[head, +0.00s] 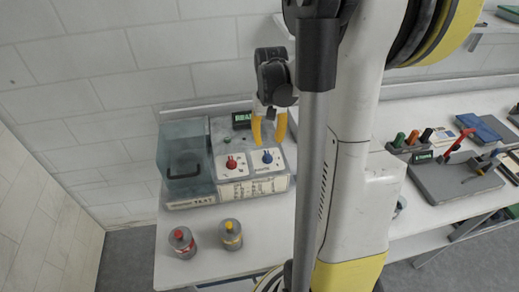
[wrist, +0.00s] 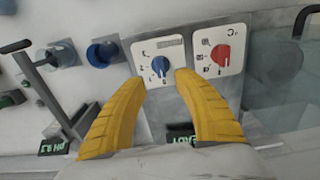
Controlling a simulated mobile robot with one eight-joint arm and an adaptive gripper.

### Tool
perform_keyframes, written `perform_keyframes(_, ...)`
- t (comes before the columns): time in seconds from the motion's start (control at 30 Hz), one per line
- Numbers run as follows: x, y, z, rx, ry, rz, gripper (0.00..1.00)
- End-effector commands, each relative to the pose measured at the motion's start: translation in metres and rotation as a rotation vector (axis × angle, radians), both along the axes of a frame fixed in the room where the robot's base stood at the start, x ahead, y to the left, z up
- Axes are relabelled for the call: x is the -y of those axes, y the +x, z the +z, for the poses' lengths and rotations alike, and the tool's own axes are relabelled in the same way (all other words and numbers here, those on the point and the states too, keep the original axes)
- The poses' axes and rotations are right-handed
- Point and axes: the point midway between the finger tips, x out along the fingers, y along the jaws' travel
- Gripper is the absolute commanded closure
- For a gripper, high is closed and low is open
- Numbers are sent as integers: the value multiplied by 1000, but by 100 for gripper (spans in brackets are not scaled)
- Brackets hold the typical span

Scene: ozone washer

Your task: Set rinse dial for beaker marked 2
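The washer (head: 215,190) stands on the left bench, with a red dial (head: 231,163) and a blue dial (head: 267,157) on white plates. In the wrist view the red dial (wrist: 221,55) has a °C mark on its plate. The blue dial (wrist: 160,66) has small marks around it, too small to read. Which is the rinse dial is not clearly lettered. My gripper (head: 268,129) is open and empty above the blue dial. Its yellow fingers (wrist: 159,81) spread either side of that dial, apart from it. Two jars, one red-topped (head: 182,242) and one yellow-topped (head: 231,234), stand in front; their markings are unreadable.
A clear tank (head: 187,170) with a dark handle forms the washer's left side. A green display (head: 242,119) sits behind the dials. Bottles (head: 412,139) and a grey device with a red lever (head: 458,142) stand on the right bench. The bench front beside the jars is bare.

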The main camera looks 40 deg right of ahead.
Motion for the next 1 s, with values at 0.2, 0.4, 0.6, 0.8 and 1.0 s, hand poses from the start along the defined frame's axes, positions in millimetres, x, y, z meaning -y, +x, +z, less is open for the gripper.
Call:
perform_keyframes(0.2,0,1,-46,1,-1,1,63)
perform_keyframes(0.4,0,1,-69,1,-1,1,63)
perform_keyframes(0.6,0,0,-74,2,-1,1,63)
perform_keyframes(0.8,0,0,-74,2,-1,1,73)
perform_keyframes(1.0,0,0,-74,2,-1,1,100)
